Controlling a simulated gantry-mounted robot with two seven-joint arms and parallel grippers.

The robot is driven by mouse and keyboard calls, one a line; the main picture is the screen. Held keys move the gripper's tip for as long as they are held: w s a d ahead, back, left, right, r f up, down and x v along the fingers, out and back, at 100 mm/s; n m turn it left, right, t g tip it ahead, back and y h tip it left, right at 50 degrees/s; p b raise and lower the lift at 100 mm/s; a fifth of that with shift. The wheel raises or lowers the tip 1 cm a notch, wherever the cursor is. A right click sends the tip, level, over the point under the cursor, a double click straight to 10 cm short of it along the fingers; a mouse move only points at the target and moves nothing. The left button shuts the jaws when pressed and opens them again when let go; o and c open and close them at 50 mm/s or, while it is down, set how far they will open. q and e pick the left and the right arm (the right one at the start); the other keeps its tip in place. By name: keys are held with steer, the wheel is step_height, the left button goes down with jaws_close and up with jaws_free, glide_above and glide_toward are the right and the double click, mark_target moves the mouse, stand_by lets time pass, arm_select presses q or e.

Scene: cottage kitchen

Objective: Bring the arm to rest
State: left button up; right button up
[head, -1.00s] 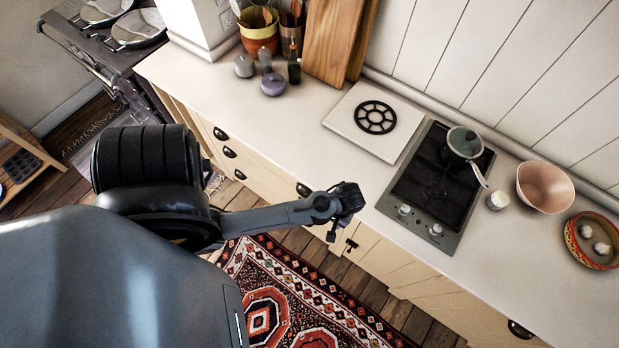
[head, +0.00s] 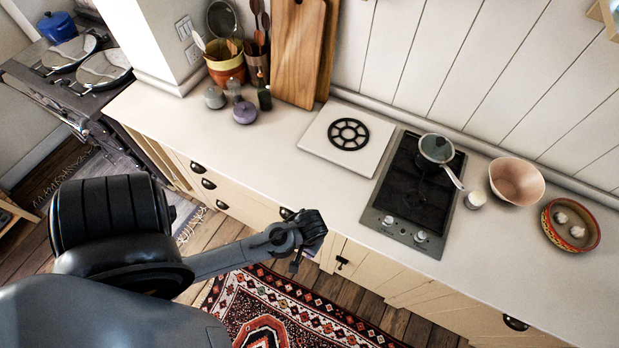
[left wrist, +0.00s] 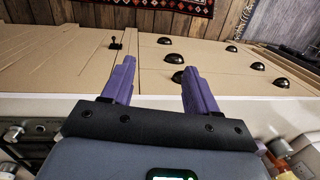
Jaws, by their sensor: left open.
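My left arm comes in from the lower left of the head view. Its gripper (head: 300,245) hangs in front of the counter's drawer fronts, left of the hob, over the floor by the rug. In the left wrist view the two purple fingers of my left gripper (left wrist: 158,85) stand wide apart with nothing between them. Beyond them are the cream cabinet fronts (left wrist: 70,55) with dark handles. My right gripper does not show in either view.
The white counter (head: 270,140) runs along the wall. A patterned rug (head: 240,300) lies on the wooden floor.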

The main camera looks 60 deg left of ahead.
arm_select(q)
steer(key=w+d+r+m+t, duration=0.1)
steer(key=d+r+m+t, duration=0.1)
steer(key=r+m, duration=0.2)
steer(key=w+d+r+m+t+h+p, duration=0.1)
steer(key=d+r+m+t, duration=0.2)
steer(key=r, duration=0.8)
steer(key=shift+d+m, duration=0.3)
steer(key=shift+m, duration=0.5)
steer(key=shift+f, duration=0.15)
step_height(320, 180, down, 38)
steer(key=b, duration=3.7)
steer(key=shift+r, duration=0.25)
